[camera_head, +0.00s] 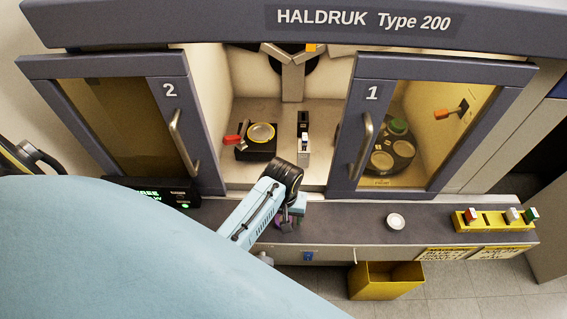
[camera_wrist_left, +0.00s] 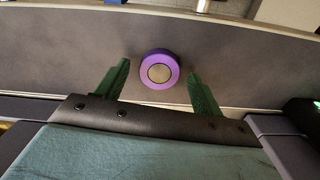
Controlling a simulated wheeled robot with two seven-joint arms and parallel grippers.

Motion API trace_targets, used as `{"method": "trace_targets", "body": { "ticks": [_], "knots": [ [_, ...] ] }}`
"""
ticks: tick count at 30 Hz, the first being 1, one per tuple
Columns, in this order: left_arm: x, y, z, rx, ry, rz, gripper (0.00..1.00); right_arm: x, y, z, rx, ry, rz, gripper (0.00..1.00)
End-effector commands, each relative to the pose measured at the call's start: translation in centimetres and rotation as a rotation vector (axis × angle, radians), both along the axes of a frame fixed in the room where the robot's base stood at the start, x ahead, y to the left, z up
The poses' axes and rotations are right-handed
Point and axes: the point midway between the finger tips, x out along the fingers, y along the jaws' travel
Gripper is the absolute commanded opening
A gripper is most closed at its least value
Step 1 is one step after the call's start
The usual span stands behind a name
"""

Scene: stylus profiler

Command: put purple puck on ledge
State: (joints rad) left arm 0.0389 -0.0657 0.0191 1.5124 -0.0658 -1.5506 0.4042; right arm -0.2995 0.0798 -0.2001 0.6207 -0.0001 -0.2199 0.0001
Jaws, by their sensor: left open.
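The purple puck (camera_wrist_left: 160,69), a purple ring with a pale grey centre, appears against the grey ledge (camera_wrist_left: 230,70) in the left wrist view. My left gripper (camera_wrist_left: 159,76) is open, its green fingers on either side of the puck with a visible gap at each side. In the head view my left gripper (camera_head: 290,220) is low over the ledge (camera_head: 345,222) in front of the machine's open middle bay. The puck is mostly hidden there by the gripper. My right gripper is not in view.
A white round puck (camera_head: 396,221) lies on the ledge to the right. A yellow rack (camera_head: 493,219) with coloured-top pieces stands at its right end. Door 2 (camera_head: 130,120) and door 1 (camera_head: 430,130) flank the open bay. A yellow bin (camera_head: 385,282) is below.

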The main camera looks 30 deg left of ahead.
Motion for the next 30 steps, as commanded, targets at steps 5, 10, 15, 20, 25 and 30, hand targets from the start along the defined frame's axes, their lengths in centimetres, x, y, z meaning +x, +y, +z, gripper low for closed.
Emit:
{"method": "trace_targets", "body": {
  "ticks": [5,10,15,20,25,30],
  "knots": [
    [0.1,-0.1,2.7,-0.001,-0.005,0.000,0.68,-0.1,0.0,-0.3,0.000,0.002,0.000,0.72],
    [0.1,-0.1,6.6,-0.001,-0.006,0.000,0.68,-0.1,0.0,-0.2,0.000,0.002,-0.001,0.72],
    [0.0,0.0,9.7,0.000,-0.004,0.000,0.68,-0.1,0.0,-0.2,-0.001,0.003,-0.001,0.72],
    [0.0,0.0,11.2,0.000,-0.001,0.000,0.68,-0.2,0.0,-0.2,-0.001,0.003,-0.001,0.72],
    [0.0,0.0,11.6,0.000,0.000,0.000,0.68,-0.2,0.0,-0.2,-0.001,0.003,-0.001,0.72],
    [0.0,0.0,11.6,0.000,0.000,0.000,0.68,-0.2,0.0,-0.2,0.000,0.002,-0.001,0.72]
  ]
}}
